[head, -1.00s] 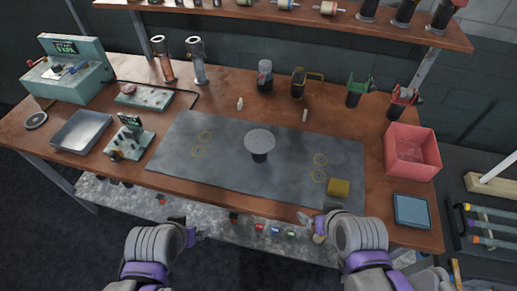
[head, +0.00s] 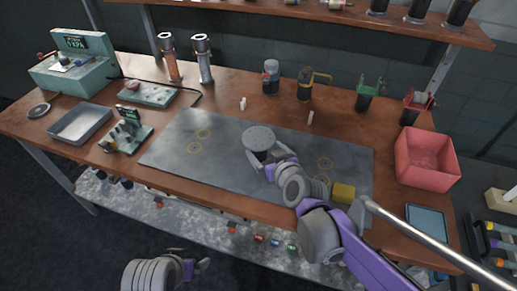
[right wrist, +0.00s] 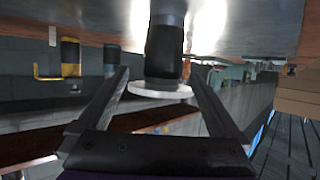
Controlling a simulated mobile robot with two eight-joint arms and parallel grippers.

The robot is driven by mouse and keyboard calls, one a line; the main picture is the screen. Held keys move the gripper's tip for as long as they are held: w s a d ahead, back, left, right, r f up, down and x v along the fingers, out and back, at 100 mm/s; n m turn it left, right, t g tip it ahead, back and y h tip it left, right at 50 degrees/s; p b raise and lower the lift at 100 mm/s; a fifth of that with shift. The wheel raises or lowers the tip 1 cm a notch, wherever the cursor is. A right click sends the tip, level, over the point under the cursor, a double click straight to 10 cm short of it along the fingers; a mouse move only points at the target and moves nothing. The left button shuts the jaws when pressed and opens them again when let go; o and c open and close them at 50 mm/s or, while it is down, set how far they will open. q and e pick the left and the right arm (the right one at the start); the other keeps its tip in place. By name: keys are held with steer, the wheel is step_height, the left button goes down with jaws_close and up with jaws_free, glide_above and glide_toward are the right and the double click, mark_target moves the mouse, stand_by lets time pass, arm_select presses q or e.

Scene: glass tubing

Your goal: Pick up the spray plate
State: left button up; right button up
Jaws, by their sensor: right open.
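The spray plate is a round grey disc (head: 258,137) on a short dark stem, standing on the grey mat (head: 185,165). My right gripper (head: 272,160) is at its near right side, with the fingers reaching towards the stem below the disc. The right wrist view appears upside down; there the disc (right wrist: 160,90) and dark stem (right wrist: 164,52) show between or just beyond the two spread fingers (right wrist: 158,78). The right gripper is open and holds nothing. In the head view my left gripper (head: 196,268) hangs low in front of the table; its jaw opening is unclear.
A yellow block (head: 343,192) lies close to my right forearm. A red bin (head: 428,160) and a blue tray (head: 426,222) are at the right. Bottles, including a yellow-handled one (head: 305,85), stand behind the mat.

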steer(key=x, duration=0.5)
steer(key=shift+a+f, duration=0.2)
steer(key=shift+s, duration=0.1)
jaws_close()
